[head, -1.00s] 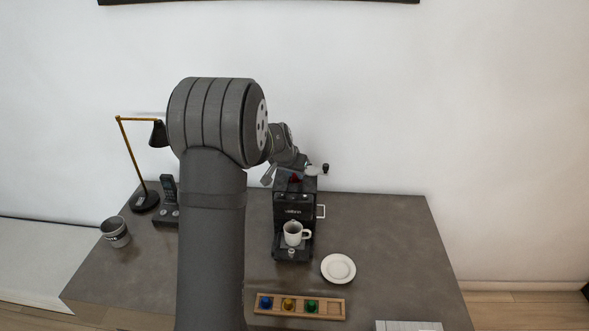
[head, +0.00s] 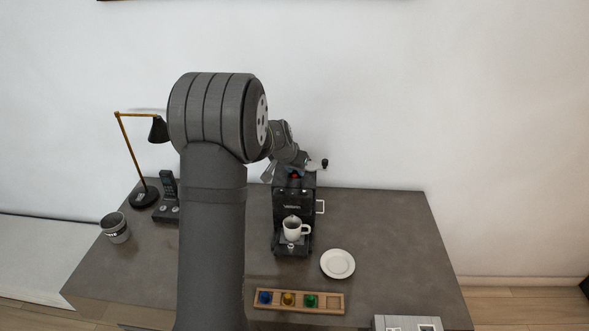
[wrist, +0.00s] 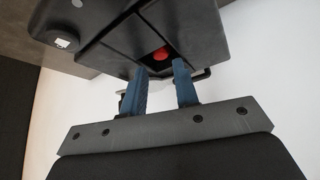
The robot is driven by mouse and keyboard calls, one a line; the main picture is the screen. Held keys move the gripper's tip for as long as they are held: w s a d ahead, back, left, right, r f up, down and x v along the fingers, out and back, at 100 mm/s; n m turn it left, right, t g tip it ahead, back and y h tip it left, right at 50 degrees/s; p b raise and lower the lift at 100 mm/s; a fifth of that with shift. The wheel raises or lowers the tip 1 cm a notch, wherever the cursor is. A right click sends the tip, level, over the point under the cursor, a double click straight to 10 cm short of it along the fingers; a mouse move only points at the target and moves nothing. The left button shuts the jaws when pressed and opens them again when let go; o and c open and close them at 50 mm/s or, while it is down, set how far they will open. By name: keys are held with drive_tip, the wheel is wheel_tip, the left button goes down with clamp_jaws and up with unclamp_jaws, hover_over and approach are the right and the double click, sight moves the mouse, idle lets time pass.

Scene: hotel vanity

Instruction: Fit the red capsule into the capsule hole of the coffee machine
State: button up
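The red capsule (wrist: 160,54) shows in the wrist view inside a dark opening in the top of the coffee machine (wrist: 117,40). In the head view the capsule (head: 295,176) is a small red spot at the top of the black coffee machine (head: 291,197). My gripper (wrist: 161,66) has two blue fingers, spread apart with an empty gap between them. The capsule lies just beyond the fingertips and is wider apart from neither finger visibly touching it. How deep it sits in the hole cannot be told. In the head view my arm partly hides the gripper.
A white cup (head: 292,229) stands on the machine's drip tray. A wooden holder (head: 328,302) with blue, yellow and green capsules has an empty slot at right. A saucer (head: 337,264), lamp (head: 146,194), phone (head: 168,190) and grey cup (head: 115,228) stand around.

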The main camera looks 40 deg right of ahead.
drive_tip(key=v, duration=1.7)
drive_tip(key=shift+r, duration=0.15)
drive_tip(key=x, duration=1.7)
drive_tip(key=shift+w+a, duration=0.1)
drive_tip(key=shift+a, duration=0.15)
